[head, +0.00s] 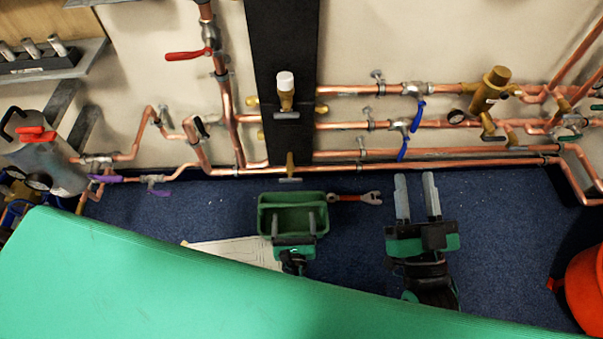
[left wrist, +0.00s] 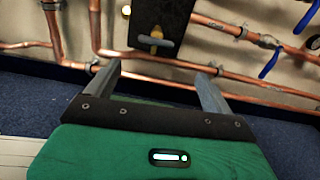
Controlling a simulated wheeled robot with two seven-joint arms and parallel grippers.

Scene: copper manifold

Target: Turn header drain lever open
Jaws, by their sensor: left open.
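A small brass valve (head: 290,160) sits low on the black vertical panel, and a short grey lever (head: 290,180) lies crosswise at its lower end. I take this as the header drain lever, though no label is readable. In the left wrist view the brass valve (left wrist: 156,33) shows beyond and between the fingertips, with its grey lever (left wrist: 152,41) across it. My left gripper (head: 292,217) is open and empty, below the lever in the head view and apart from it. My right gripper (head: 416,178) is open and empty, further right over the blue floor.
A green tray (head: 263,222) and a red-handled wrench (head: 345,197) are around my left gripper. Copper pipes (head: 345,163) run along the wall, with blue levers (head: 404,147) at right and a red lever (head: 184,55) at upper left. A paper sheet (head: 225,250) lies on the floor.

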